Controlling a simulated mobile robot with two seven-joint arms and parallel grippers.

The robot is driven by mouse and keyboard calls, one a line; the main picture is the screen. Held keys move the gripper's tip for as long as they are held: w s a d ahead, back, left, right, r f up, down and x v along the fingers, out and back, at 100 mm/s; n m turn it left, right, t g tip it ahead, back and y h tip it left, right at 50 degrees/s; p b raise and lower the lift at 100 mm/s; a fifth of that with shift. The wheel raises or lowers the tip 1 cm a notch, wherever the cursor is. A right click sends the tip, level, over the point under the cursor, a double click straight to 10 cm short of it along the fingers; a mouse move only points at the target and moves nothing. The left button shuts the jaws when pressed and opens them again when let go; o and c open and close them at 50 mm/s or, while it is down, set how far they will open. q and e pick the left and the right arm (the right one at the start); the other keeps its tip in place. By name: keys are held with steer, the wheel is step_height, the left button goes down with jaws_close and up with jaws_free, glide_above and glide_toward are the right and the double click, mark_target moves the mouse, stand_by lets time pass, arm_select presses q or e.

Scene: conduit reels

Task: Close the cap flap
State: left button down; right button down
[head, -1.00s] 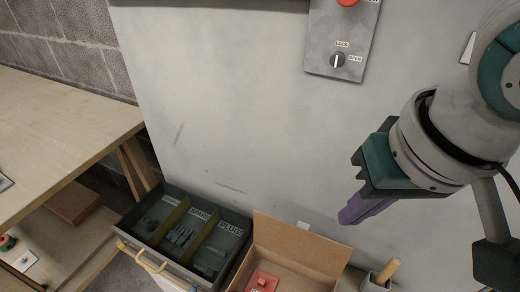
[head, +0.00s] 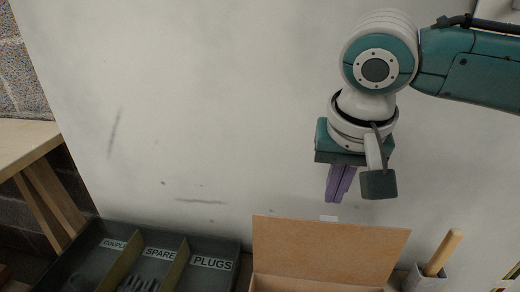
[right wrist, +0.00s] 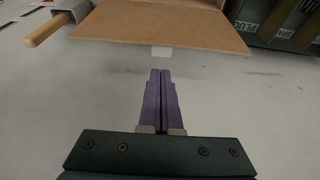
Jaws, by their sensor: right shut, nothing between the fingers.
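The flap (head: 325,248) of a brown cardboard box (head: 300,285) stands raised at the back of the box in the head view. It also shows in the right wrist view (right wrist: 160,25), with a small white tab (right wrist: 161,51) at its edge. My right gripper (head: 336,199) has purple fingers, points down and is above the flap's top edge in the head view. In the wrist view its fingers (right wrist: 161,74) are shut together and empty, with a visible gap to the flap and tab. The box interior is mostly cut off. My left gripper is out of view.
A dark divided tray (head: 235,262) labelled SPARE and PLUGS is left of the box. A grey holder (head: 424,281) with a wooden handle (head: 444,252) is at right. A wooden bench (head: 25,142) is at far left.

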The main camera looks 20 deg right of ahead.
mark_target(324, 247)
steer(key=b+x, duration=0.1)
steer(key=x, duration=0.3)
steer(key=shift+w+f, duration=0.15)
steer(key=shift+f, duration=0.25)
